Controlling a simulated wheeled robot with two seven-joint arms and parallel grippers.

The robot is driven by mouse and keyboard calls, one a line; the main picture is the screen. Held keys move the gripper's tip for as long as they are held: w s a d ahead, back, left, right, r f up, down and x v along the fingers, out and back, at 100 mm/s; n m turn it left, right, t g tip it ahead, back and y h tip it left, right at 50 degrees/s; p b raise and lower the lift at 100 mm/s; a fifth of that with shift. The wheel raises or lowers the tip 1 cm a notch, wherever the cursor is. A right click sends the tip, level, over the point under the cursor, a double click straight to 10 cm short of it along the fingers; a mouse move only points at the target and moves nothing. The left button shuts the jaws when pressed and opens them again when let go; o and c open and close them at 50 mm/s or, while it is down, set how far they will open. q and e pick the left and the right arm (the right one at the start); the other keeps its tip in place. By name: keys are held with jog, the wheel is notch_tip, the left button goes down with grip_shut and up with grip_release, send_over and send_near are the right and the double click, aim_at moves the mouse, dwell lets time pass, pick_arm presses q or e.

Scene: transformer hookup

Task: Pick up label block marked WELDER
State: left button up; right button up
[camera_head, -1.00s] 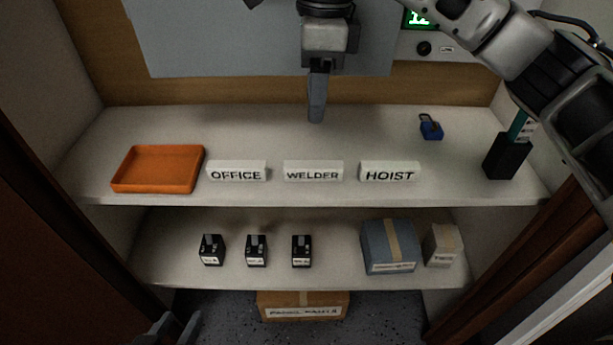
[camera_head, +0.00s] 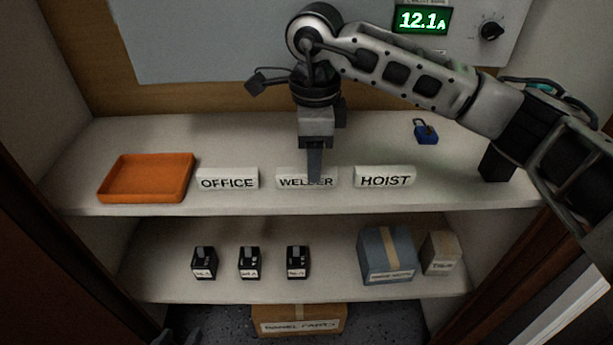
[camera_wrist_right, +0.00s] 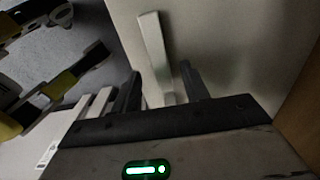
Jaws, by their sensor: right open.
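The white block marked WELDER (camera_head: 291,180) stands on the upper shelf between the OFFICE block (camera_head: 227,180) and the HOIST block (camera_head: 384,178). My right gripper (camera_head: 314,178) points down at the WELDER block, and its finger covers part of the lettering right of the middle. In the right wrist view, the open fingers (camera_wrist_right: 162,88) are on either side of a long white block (camera_wrist_right: 153,45), with gaps visible. Only a dark bit of my left gripper (camera_head: 182,337) shows at the bottom left edge; its jaw state cannot be made out.
An orange tray (camera_head: 146,178) sits left of the blocks, and a blue padlock (camera_head: 426,132) lies at the back right. The lower shelf holds several small black devices (camera_head: 249,264) and a blue box (camera_head: 386,255). The shelf behind the blocks is mostly clear.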

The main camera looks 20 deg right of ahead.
aim_at(306, 177)
notch_tip(306, 177, down, 4)
jog(key=shift+w+a+r, duration=0.1)
jog(key=shift+r, duration=0.05)
grip_shut()
pick_arm(q)
jog(key=shift+d+f, duration=0.1)
jog(key=shift+f, duration=0.3)
pick_arm(e)
jog(key=shift+r, duration=0.1)
